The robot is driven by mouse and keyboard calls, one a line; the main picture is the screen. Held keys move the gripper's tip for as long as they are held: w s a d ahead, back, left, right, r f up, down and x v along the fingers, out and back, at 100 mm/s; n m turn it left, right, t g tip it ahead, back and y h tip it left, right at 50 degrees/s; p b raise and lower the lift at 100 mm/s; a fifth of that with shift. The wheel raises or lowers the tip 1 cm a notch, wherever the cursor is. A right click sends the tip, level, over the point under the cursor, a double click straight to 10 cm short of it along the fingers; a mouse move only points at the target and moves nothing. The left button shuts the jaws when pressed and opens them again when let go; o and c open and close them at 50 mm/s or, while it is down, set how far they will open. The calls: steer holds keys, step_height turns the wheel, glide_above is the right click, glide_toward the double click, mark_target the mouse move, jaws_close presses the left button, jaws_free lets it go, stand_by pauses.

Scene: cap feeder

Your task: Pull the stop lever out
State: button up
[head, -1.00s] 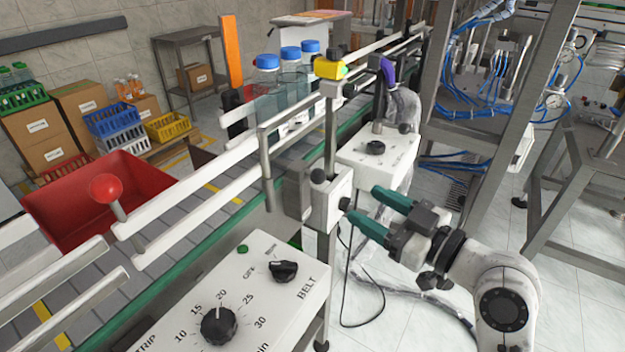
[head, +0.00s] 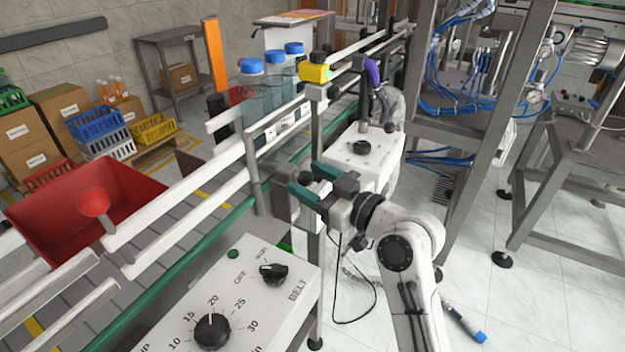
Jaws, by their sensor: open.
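A second upright lever with a purple handle (head: 372,70) stands behind the white box with the black dial. No label shows which is the stop lever. My gripper (head: 304,176) is open, its two green fingers pointing left at the post beside the conveyor. A black knob on the post's bracket shows close to the fingertips. Whether they touch it I cannot tell. My gripper is well right of the red knob and below the purple handle.
The belt control panel (head: 215,310) is in the foreground, close below my gripper. A yellow sensor (head: 316,72) tops the post. Clear bottles with blue caps (head: 250,90) stand on the conveyor. A red bin (head: 85,220) is at left.

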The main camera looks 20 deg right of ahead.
jaws_close()
stand_by(0.5)
